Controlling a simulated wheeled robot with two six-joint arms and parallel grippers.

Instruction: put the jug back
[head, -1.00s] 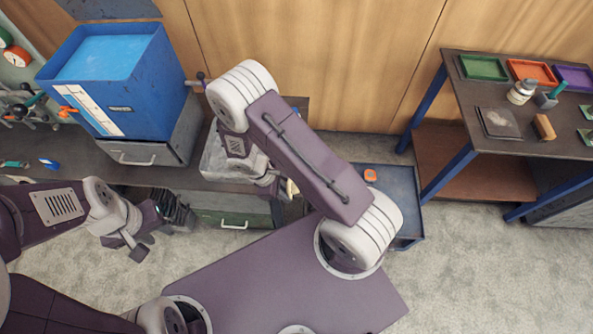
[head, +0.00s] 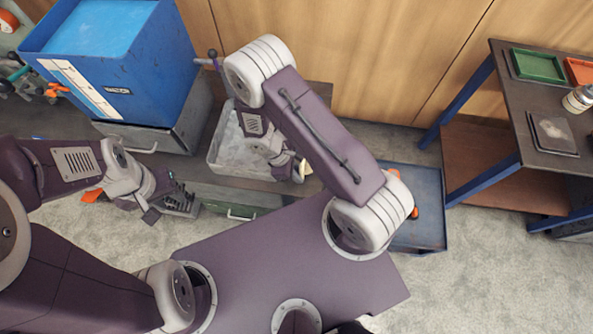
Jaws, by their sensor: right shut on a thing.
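My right gripper (head: 298,170) is over the front edge of the bench, beside a whitish tub. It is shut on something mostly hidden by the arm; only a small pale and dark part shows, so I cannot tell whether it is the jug. No jug can be made out clearly elsewhere. My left gripper (head: 146,205) hangs at the left, in front of the bench and apart from the right one. No held object is visible in it, and its finger gap is unclear.
A blue tank (head: 100,65) stands on a grey drawer unit at the back left. The whitish tub (head: 225,150) is on the bench. A blue cart (head: 432,205) stands right of my arm. A shelf table (head: 530,110) holds trays and a bottle.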

